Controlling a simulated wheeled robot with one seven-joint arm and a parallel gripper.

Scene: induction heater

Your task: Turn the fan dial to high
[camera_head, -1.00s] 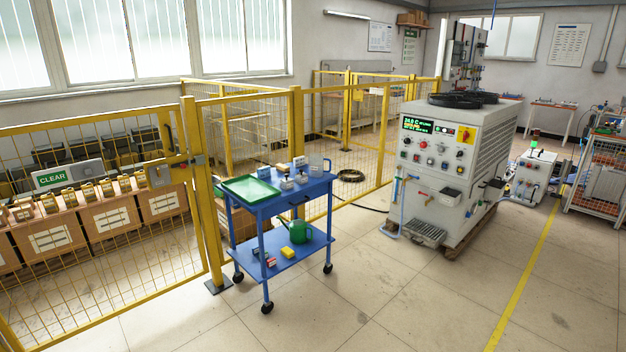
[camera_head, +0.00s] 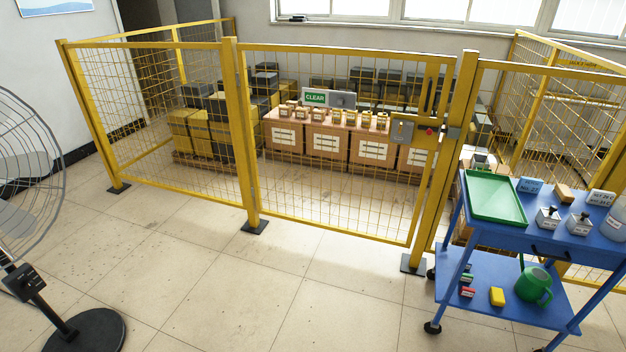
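A standing fan (camera_head: 28,180) with a wire cage is cut off by the left edge of the head view. Below the cage, a dark control box (camera_head: 24,281) sits on its pole, above a round black base (camera_head: 90,331). The box is too small and dark for me to make out a dial or its setting. My gripper is not in view.
A yellow mesh fence (camera_head: 340,145) with a gate runs across the middle, with boxes (camera_head: 327,143) behind it. A blue cart (camera_head: 500,265) with a green tray (camera_head: 495,200) stands at the right. The floor between fan and cart is clear.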

